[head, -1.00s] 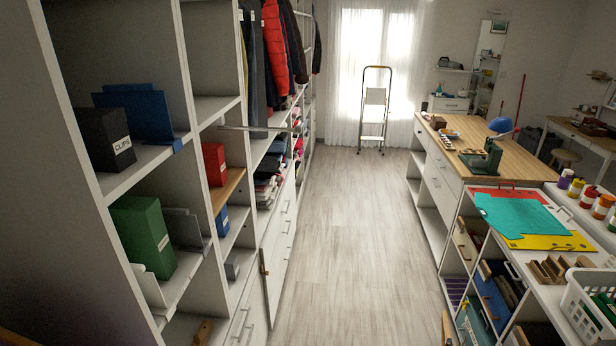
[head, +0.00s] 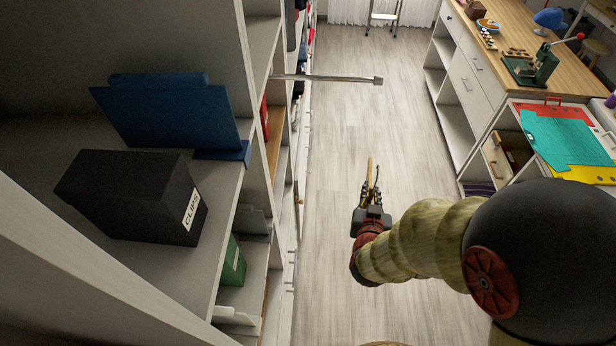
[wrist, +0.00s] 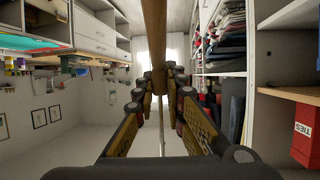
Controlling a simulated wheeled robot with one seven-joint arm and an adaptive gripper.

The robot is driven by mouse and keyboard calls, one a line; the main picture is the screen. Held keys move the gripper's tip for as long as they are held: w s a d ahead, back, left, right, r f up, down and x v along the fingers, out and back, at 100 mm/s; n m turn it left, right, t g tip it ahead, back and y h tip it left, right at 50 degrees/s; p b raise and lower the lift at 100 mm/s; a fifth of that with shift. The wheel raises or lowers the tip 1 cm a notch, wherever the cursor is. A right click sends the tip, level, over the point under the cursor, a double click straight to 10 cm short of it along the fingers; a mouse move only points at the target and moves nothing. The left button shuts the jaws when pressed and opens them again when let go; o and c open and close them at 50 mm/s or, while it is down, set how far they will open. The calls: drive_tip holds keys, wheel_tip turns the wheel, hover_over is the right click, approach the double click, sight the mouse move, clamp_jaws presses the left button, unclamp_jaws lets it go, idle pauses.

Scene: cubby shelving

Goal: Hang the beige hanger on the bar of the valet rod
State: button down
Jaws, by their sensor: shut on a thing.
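The valet rod (head: 325,77) is a thin metal bar reaching right from the left shelving over the aisle, with a small block at its free end. My gripper (head: 370,188) is over the aisle, nearer to me than the rod and apart from it in the picture. It is shut on the beige hanger (head: 370,167), of which only a narrow edge-on piece shows in the head view. In the wrist view the hanger (wrist: 154,35) is a wooden bar running from the top edge down to my gripper (wrist: 160,85). The hanger's hook cannot be made out surely.
The left shelving holds a black CLIPS box (head: 130,195), a blue folder (head: 165,115) and a green box (head: 232,262). A worktop unit with a teal sheet (head: 565,138) stands at the right. The floor (head: 340,150) between them is clear.

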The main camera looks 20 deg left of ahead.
drive_tip(key=s+a+r+y+p, duration=0.1)
drive_tip(key=s+a+r+p, duration=0.5)
drive_tip(key=s+r+p, duration=0.2)
drive_tip(key=s+a+r+n+p, duration=0.1)
drive_tip(key=s+a+r+p, duration=0.5)
drive_tip(key=s+r+p, duration=0.3)
drive_tip(key=s+r, duration=0.4)
drive_tip(key=shift+a+r+n+y, duration=0.15)
drive_tip(key=shift+r+n+y, duration=0.15)
drive_tip(key=shift+y, duration=0.1)
drive_tip(key=shift+s, duration=0.1)
drive_tip(key=w+a+f+b, duration=0.1)
drive_tip(key=w+a+b, duration=0.2)
drive_tip(key=w, duration=1.1)
drive_tip(key=w+a+f+b, duration=0.1)
drive_tip(key=w+a+b, duration=0.2)
drive_tip(key=w, duration=1.2)
drive_tip(key=shift+a+f, duration=0.4)
drive_tip(key=shift+a, duration=0.1)
idle(0.3)
drive_tip(key=shift+w, duration=0.1)
